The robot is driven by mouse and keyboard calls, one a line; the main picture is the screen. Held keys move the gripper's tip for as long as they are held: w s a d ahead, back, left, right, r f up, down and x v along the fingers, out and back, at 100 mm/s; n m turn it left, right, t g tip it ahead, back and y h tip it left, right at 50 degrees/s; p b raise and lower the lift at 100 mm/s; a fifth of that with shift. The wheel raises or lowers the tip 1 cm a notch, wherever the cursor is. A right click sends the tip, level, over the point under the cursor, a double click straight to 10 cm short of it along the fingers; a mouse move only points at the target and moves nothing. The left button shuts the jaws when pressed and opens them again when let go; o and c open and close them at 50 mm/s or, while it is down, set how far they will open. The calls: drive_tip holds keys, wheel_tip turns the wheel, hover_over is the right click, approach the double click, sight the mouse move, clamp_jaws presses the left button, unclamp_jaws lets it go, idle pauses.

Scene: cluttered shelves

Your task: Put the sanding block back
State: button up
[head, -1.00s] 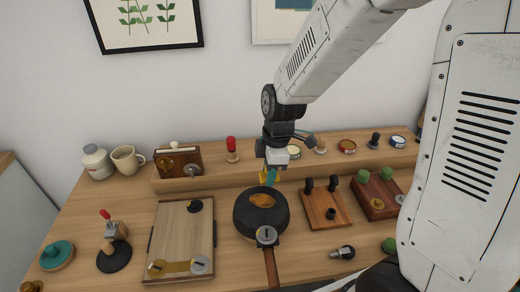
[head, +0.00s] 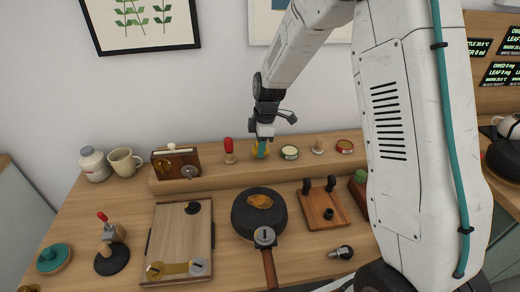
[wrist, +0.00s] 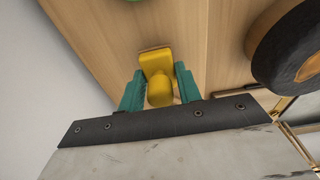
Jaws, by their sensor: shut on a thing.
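The yellow block, which I take to be the sanding block (wrist: 158,75), has a flat base and a rounded knob. My gripper (wrist: 160,92) is shut on it, with teal fingers on either side of the knob. In the head view my gripper (head: 262,148) is at the raised wooden ledge (head: 215,176) along the wall, between a red-handled tool and a round tin. Only a little yellow shows beside the fingers there. I cannot tell whether the block touches the ledge.
The ledge between the red-handled tool and my gripper looks clear.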

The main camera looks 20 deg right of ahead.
drive_tip(key=shift+f, duration=0.75)
drive_tip(key=shift+f, duration=0.1)
drive_tip(key=o, duration=1.2)
drive_tip(key=shift+c, duration=0.2)
